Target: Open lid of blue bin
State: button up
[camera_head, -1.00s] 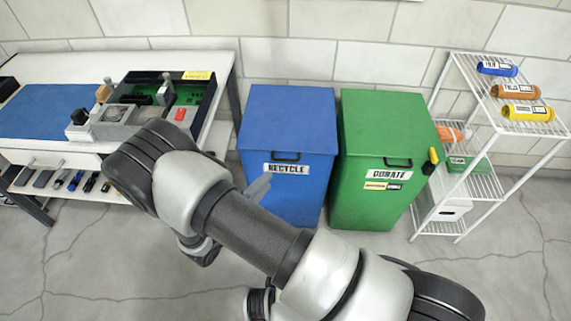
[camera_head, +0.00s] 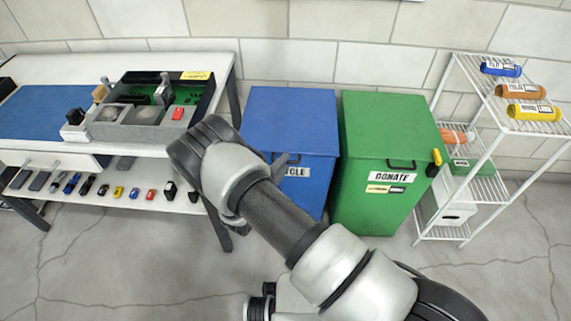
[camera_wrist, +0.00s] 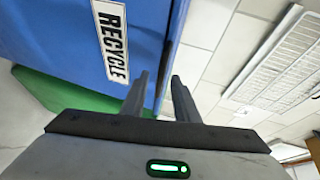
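The blue bin (camera_head: 290,115) stands against the wall with its lid closed. Its white RECYCLE label (camera_wrist: 111,40) shows sideways in the wrist view; in the head view my arm covers part of it. My gripper (camera_wrist: 160,76) is open and empty. In the wrist view its left finger overlaps the blue front near the bin's edge, and its right finger lies over the pale wall tiles. In the head view a finger of my gripper (camera_head: 280,161) shows in front of the bin's upper front. The bin's handle is mostly hidden there, and contact cannot be told.
A green DONATE bin (camera_head: 385,130) stands close on the right of the blue bin. A white wire rack (camera_head: 480,125) with bottles is farther right. The floor in front is clear.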

jog(key=shift+x, duration=1.05)
jog(key=shift+f, duration=0.1)
grip_shut()
